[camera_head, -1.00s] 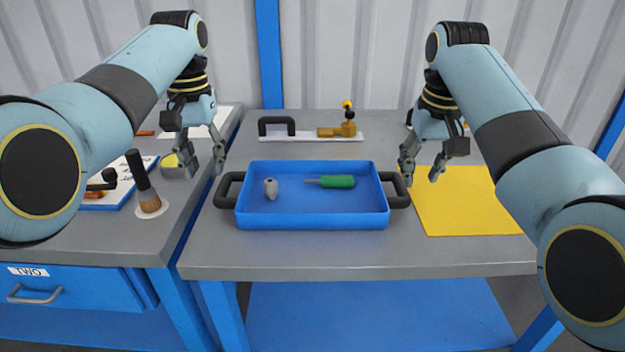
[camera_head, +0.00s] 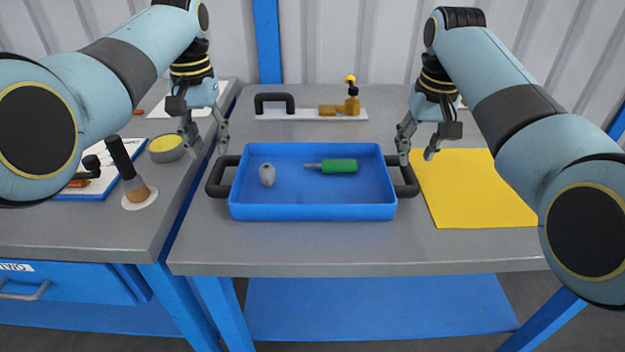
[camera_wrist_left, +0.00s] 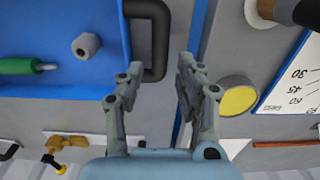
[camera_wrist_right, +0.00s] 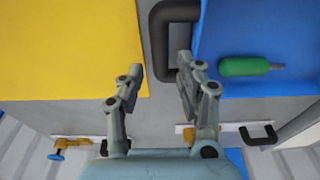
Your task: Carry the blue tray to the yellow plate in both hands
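The blue tray (camera_head: 310,212) rests on the grey workbench, with a black handle at each short end. It holds a green-handled tool (camera_head: 338,166) and a small grey piece (camera_head: 267,175). The yellow plate (camera_head: 475,195) lies flat to the right of the tray. My left gripper (camera_head: 208,148) is open and empty, above and behind the left handle (camera_head: 217,178); the left wrist view shows this handle (camera_wrist_left: 160,40) just beside the fingers. My right gripper (camera_head: 418,155) is open and empty above the right handle (camera_head: 407,178); in the right wrist view the handle (camera_wrist_right: 160,50) lies ahead, between the fingertips.
The workbench front is clear.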

